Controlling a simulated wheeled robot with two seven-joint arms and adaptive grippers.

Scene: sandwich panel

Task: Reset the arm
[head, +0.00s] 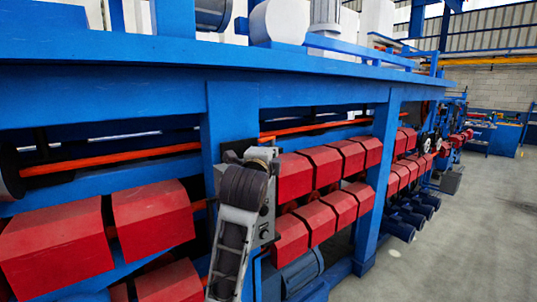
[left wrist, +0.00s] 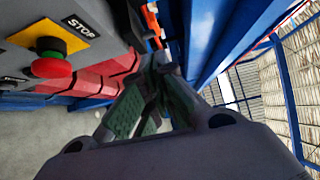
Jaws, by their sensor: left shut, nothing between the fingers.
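A grey control box (left wrist: 20,50) shows at the upper left of the left wrist view. It carries a red mushroom button (left wrist: 50,68) on a dark collar and a yellow plate (left wrist: 55,42) with a black STOP label (left wrist: 76,23). I cannot tell whether the button is pressed in. My left gripper (left wrist: 160,75) is shut and empty, with greenish finger pads, to the right of the button and apart from it. In the head view my left arm reaches up in front of the grey box (head: 265,228), hiding much of it. My right gripper is in neither view.
A long blue machine frame (head: 230,115) runs across the head view, with red angular blocks (head: 150,215) in rows and orange bars (head: 110,158). Blue motors (head: 300,272) sit low beneath it. Open concrete floor (head: 450,240) lies to the right.

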